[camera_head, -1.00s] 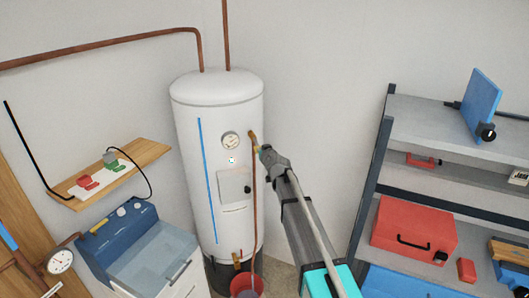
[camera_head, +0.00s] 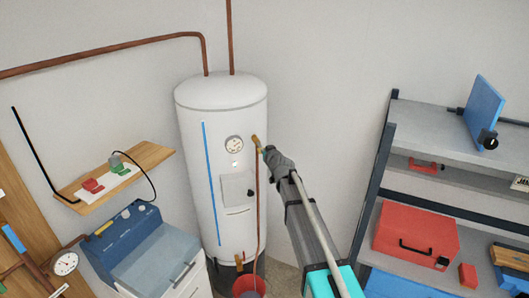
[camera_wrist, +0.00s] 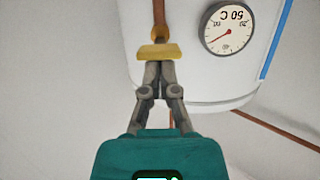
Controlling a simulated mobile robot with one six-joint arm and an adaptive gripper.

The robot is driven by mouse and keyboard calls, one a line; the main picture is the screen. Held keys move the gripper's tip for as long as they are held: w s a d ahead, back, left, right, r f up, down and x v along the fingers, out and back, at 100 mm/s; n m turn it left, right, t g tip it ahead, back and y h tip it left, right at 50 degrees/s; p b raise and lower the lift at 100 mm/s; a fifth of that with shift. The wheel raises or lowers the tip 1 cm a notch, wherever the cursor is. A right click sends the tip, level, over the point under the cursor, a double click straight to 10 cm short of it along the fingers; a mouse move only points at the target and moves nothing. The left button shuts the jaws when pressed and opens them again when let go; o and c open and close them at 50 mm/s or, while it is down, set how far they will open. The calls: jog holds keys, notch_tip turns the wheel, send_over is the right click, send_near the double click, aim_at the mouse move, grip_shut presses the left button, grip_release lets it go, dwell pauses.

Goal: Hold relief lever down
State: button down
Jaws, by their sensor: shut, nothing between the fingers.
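The relief valve (camera_head: 256,142), a small brass piece, sits on the right side of the white water heater (camera_head: 190,150), above a copper pipe that runs down. In the wrist view its yellow lever (camera_wrist: 158,52) lies across the fingertips, with the copper pipe behind it. My gripper (camera_head: 268,151) is at the valve from the right. In the wrist view its fingers (camera_wrist: 159,66) are closed together with nothing between them, and their tips meet or nearly meet the lever's edge. I cannot tell how far down the lever is tilted.
A round gauge (camera_head: 234,144) is on the heater's front; it also shows in the wrist view (camera_wrist: 229,31), upside down. A red bucket (camera_head: 247,287) stands below the pipe. A shelf rack with a red toolbox (camera_head: 416,236) is at the right.

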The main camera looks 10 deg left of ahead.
jog(key=f+v, duration=0.2)
jog(key=v, duration=0.8)
jog(key=shift+s+d, duration=0.2)
jog(key=shift+s, duration=0.3)
jog(key=s+d+f+m+g+h+b, duration=0.2)
jog(key=s+d+f+g+b, duration=0.5)
jog(key=s+d+f, duration=0.4)
jog(key=s+d+f+m+g+h+b, duration=0.3)
jog(key=s+d+f+g+b, duration=0.3)
jog(key=s+d+f, duration=0.6)
jog(key=s+f+h+b, duration=0.1)
jog(key=s+f, duration=0.4)
jog(key=s, duration=0.2)
jog(key=shift+s+d+f+g+b, duration=0.2)
jog(key=shift+f+g+b, duration=0.1)
jog(key=shift+g+b, duration=0.1)
